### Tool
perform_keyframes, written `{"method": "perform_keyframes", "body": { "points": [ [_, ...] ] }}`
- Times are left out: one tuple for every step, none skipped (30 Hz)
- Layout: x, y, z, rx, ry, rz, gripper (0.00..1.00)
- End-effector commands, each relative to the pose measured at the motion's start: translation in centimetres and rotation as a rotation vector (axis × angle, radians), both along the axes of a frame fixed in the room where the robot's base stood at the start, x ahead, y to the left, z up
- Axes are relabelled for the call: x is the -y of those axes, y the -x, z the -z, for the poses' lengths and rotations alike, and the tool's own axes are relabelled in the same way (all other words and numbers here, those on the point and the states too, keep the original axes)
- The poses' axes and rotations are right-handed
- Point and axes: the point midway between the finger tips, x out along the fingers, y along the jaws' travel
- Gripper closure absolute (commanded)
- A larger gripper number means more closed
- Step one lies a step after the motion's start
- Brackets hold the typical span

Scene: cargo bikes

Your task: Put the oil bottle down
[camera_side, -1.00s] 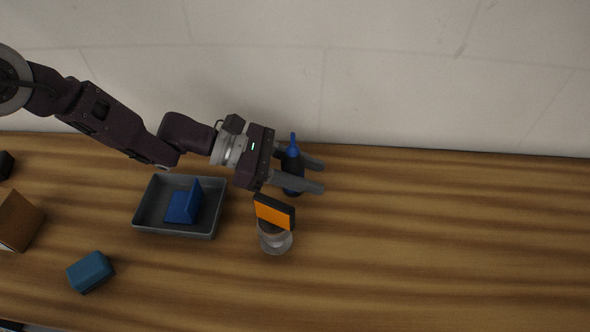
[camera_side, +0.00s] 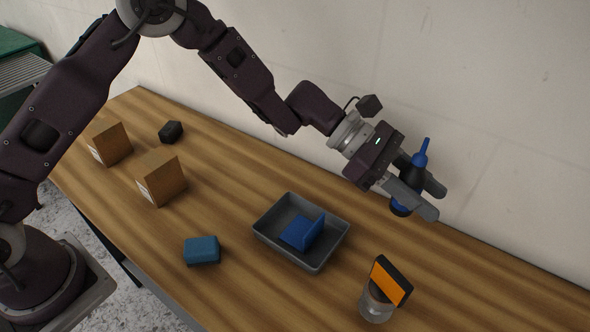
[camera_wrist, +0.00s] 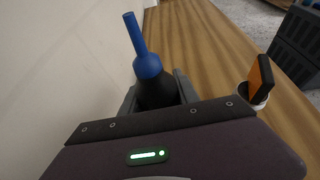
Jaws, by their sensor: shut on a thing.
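The oil bottle (camera_side: 411,174) is dark with a blue spout and a blue base, and it stands roughly upright between my fingers. My gripper (camera_side: 437,203) is shut on its body, near the back of the bench. The bottle's base appears raised above the bench top, though the gap below it is hard to judge. In the wrist view, the bottle (camera_wrist: 150,75) shows its blue spout pointing away, and the fingers lie on both sides of its black body. The lower part is hidden behind my gripper there.
A grey tray (camera_side: 268,242) holds a blue angled piece (camera_side: 301,233). A clear cup (camera_side: 374,304) with an orange-and-black block (camera_side: 390,282) stands at the front right. A teal block (camera_side: 202,250), two cardboard boxes (camera_side: 161,178) and a small black block (camera_side: 171,132) are farther left. The wall is close behind.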

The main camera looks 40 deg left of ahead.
Motion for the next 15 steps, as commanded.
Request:
{"method": "perform_keyframes", "body": {
  "points": [
    [-2.3, -0.9, 0.0, 0.0, -0.004, -0.028, 1.0],
    [-3.7, -1.3, 0.0, 0.001, -0.006, -0.044, 1.0],
    [-5.7, -1.9, 0.1, 0.004, -0.01, -0.068, 1.0],
    [-7.3, -2.3, 0.1, 0.003, -0.013, -0.087, 1.0],
    [-9.0, -2.6, 0.1, 0.003, -0.014, -0.106, 1.0],
    [-11.5, -3.0, 0.1, 0.003, -0.017, -0.137, 1.0],
    [-13.4, -3.1, 0.1, 0.003, -0.019, -0.159, 1.0],
    [-15.4, -3.2, 0.1, 0.003, -0.02, -0.184, 1.0],
    [-17.9, -3.2, 0.1, 0.002, -0.023, -0.216, 1.0],
    [-19.7, -3.1, 0.0, 0.003, -0.023, -0.239, 1.0],
    [-21.4, -2.9, 0.0, 0.001, -0.022, -0.261, 1.0],
    [-23.4, -2.6, -0.1, 0.002, -0.023, -0.288, 1.0],
    [-24.7, -2.4, -0.1, 0.001, -0.022, -0.308, 1.0],
    [-25.9, -2.1, -0.2, 0.001, -0.021, -0.326, 1.0],
    [-27.4, -1.7, -0.2, 0.0, -0.02, -0.349, 1.0]
  ]
}}
